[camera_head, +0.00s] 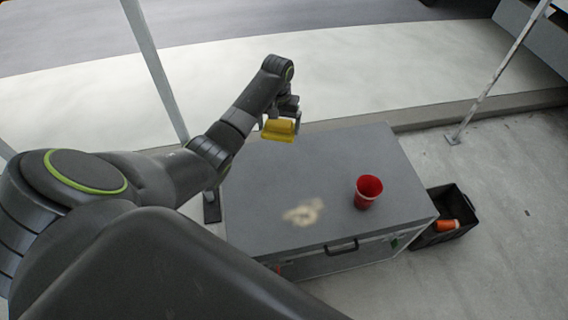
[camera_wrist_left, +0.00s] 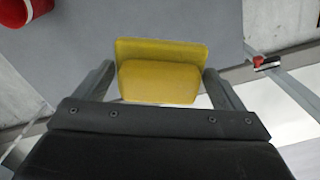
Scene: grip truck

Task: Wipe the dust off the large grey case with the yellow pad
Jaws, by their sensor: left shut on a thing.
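The large grey case (camera_head: 265,185) stands on the floor with its flat lid up and a handle on its near side. A pale beige dust patch (camera_head: 303,212) lies on the lid toward the near edge. My left gripper (camera_head: 290,118) is shut on the yellow pad (camera_head: 279,130) above the far edge of the lid. The pad also shows between the fingers in the left wrist view (camera_wrist_left: 160,75). Whether the pad touches the lid I cannot tell. The dust patch is out of the left wrist view. My right gripper is not in view.
A red cup (camera_head: 367,192) stands on the lid, right of the dust patch; it also shows in the left wrist view (camera_wrist_left: 22,10). A black crate (camera_head: 463,212) with an orange thing (camera_head: 446,225) in it sits right of the case. Metal posts (camera_head: 500,70) rise behind.

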